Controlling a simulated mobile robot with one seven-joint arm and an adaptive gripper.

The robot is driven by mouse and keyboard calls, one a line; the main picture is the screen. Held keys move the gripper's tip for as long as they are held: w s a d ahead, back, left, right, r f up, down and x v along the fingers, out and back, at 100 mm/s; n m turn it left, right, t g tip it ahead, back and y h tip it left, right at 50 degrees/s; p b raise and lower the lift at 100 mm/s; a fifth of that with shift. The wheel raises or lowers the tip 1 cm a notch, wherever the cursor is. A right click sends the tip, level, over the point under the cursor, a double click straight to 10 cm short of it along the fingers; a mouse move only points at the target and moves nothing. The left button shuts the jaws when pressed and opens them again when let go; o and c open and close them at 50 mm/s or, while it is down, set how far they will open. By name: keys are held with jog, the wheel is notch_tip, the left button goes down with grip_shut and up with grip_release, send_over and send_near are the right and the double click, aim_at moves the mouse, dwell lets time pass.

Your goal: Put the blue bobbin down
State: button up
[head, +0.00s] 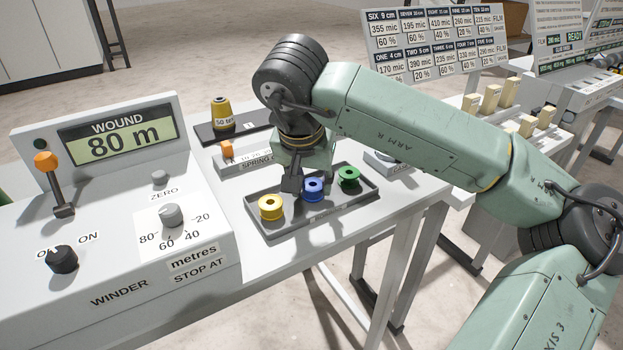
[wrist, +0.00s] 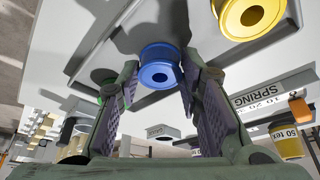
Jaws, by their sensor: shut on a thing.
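The blue bobbin (head: 313,191) is upright at the dark grey tray (head: 318,220), between the yellow bobbin (head: 270,209) and the green bobbin (head: 349,177). My gripper (head: 301,184) points down over the tray and is shut on the blue bobbin. In the wrist view the blue bobbin (wrist: 159,66) sits between the two fingertips of my gripper (wrist: 160,72). I cannot tell whether its underside touches the tray floor. The yellow bobbin (wrist: 250,14) is beside it in the wrist view; the green bobbin (wrist: 106,80) is mostly hidden behind a finger.
The winder (head: 120,230), with a display reading 80 m, stands left of the tray. A yellow cone (head: 221,113) marked 50 tex stands on a dark base behind. A spring gauge block (head: 245,157) with an orange slider lies behind the tray. White table surface is free in front.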

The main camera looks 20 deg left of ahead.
jog(key=shift+f, duration=0.25)
jog(key=o, duration=0.8)
jog(key=shift+r, duration=0.1)
jog(key=shift+r, duration=0.25)
jog(key=v, duration=1.2)
jog(key=shift+b, duration=0.4)
